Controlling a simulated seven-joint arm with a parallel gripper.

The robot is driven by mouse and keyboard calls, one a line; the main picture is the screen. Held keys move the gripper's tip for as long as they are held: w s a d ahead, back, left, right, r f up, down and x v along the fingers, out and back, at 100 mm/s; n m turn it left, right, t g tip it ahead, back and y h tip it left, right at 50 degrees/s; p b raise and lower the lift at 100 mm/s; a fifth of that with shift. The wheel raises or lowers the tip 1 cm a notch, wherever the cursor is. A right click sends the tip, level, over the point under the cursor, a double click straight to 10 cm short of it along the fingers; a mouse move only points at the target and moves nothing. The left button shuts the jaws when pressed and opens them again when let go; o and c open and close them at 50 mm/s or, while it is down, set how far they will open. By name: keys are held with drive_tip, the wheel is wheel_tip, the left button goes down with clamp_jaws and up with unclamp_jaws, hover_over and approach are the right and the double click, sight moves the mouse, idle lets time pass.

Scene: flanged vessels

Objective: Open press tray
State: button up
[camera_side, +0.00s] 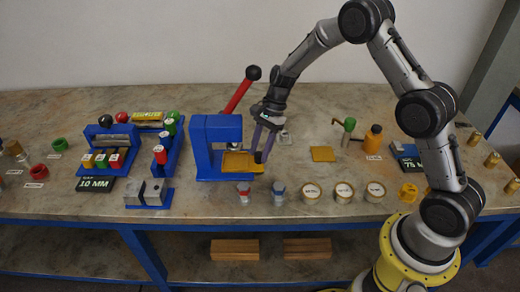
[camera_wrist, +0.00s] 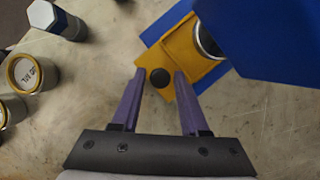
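The blue press (camera_side: 203,145) stands mid-bench, with a red lever ending in a dark ball. Its yellow tray (camera_side: 236,163) lies on the blue base, and part of it sits under the press body in the wrist view (camera_wrist: 186,48). A black knob (camera_wrist: 160,77) stands on the tray's narrow outer tab. My gripper (camera_wrist: 160,73) points down with purple fingers on either side of this knob. Gaps show between the knob and both fingers, so the gripper is open. A round metal-rimmed part over the tray is partly hidden by the press.
A yellow square plate (camera_side: 323,154) lies to the right. A blue rack with coloured-capped items (camera_side: 108,150) stands left.

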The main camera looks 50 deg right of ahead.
clamp_jaws()
drive_tip(key=shift+r, duration=0.1)
idle(1.0)
